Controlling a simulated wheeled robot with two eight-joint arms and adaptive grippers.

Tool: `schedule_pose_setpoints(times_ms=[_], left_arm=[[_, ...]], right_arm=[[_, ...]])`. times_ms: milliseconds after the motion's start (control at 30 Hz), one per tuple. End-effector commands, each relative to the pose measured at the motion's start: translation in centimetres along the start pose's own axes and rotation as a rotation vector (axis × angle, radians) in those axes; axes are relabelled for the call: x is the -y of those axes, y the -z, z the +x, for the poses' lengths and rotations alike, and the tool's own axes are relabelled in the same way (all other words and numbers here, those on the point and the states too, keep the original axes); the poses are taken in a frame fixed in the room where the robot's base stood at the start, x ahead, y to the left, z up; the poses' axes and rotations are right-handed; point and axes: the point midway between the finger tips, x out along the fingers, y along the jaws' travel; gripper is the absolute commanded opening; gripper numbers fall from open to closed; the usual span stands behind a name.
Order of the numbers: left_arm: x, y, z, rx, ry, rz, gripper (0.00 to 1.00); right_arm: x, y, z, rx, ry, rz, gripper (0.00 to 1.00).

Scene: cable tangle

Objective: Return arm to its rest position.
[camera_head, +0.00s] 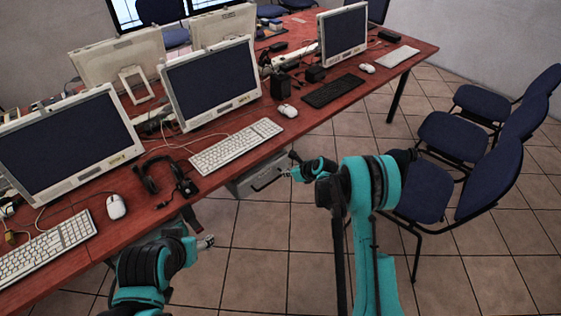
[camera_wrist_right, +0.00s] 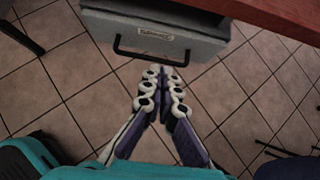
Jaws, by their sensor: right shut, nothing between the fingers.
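My right gripper (camera_head: 291,172) is seen small in the head view, just off the table's front edge and beside a grey box (camera_head: 262,180) with a handle. In the right wrist view the fingers (camera_wrist_right: 163,74) are together and empty, pointing at the box's front (camera_wrist_right: 150,38). The black handle (camera_wrist_right: 152,56) lies close ahead of the fingertips; I cannot tell whether they touch it. My left gripper (camera_head: 206,242) is low at the left, over the floor beside the table edge. It is too small to tell whether it is open.
The red table (camera_head: 240,168) runs along the left and back. It bears monitors (camera_head: 212,82), keyboards (camera_head: 236,146), mice (camera_head: 288,110), a headset (camera_head: 150,177) and cables. Blue chairs (camera_head: 452,137) stand at the right. Tiled floor (camera_head: 255,262) is free between the table and the chairs.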

Motion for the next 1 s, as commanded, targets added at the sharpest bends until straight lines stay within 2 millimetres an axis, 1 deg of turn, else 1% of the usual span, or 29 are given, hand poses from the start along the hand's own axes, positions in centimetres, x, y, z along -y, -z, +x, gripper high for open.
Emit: schedule_pose_setpoints(times_ms=[233, 267, 367, 467, 500, 567, 600, 667, 700, 767, 800, 867, 900, 967, 1000], left_arm=[[0.0, 0.0, 0.0, 0.0, 0.0, 0.0, 0.61], [0.0, 0.0, 0.0, 0.0, 0.0, 0.0, 0.61], [0.0, 0.0, 0.0, 0.0, 0.0, 0.0, 0.61], [0.0, 0.0, -0.1, 0.0, 0.0, 0.0, 0.61], [0.0, 0.0, -0.1, 0.0, 0.0, 0.0, 0.61], [0.0, 0.0, -0.1, 0.0, 0.0, 0.0, 0.61], [0.0, 0.0, -0.1, 0.0, 0.0, 0.0, 0.61], [0.0, 0.0, -0.1, 0.0, 0.0, 0.0, 0.61], [0.0, 0.0, -0.1, 0.0, 0.0, 0.0, 0.61], [0.0, 0.0, -0.1, 0.0, 0.0, 0.0, 0.61], [0.0, 0.0, 0.0, 0.0, 0.0, 0.0, 0.61], [0.0, 0.0, 0.0, 0.0, 0.0, 0.0, 0.61], [0.0, 0.0, 0.0, 0.0, 0.0, 0.0, 0.61], [0.0, 0.0, 0.0, 0.0, 0.0, 0.0, 0.61], [0.0, 0.0, 0.0, 0.0, 0.0, 0.0, 0.61]], right_arm=[[0.0, -0.1, -0.5, -0.001, 0.001, -0.009, 0.0], [-0.1, -0.3, -0.8, -0.002, 0.002, -0.02, 0.0], [-0.2, -1.4, -2.7, -0.014, 0.012, -0.109, 0.0], [-0.8, -3.0, -6.4, -0.039, 0.029, -0.28, 0.0], [-1.1, -3.7, -8.1, -0.052, 0.035, -0.366, 0.0], [-1.8, -4.5, -11.0, -0.074, 0.044, -0.501, 0.0], [-2.2, -5.0, -12.8, -0.09, 0.049, -0.592, 0.0], [-3.0, -5.4, -15.6, -0.115, 0.054, -0.727, 0.0], [-3.6, -5.6, -17.4, -0.131, 0.056, -0.816, 0.0], [-4.5, -5.6, -20.0, -0.158, 0.057, -0.952, 0.0], [-5.1, -5.5, -21.8, -0.177, 0.057, -1.042, 0.0], [-6.2, -5.2, -24.3, -0.205, 0.053, -1.177, 0.0], [-6.9, -4.9, -25.9, -0.224, 0.049, -1.266, 0.0], [-8.0, -4.2, -28.3, -0.254, 0.04, -1.4, 0.0], [-8.7, -3.6, -29.8, -0.276, 0.032, -1.49, 0.0]])
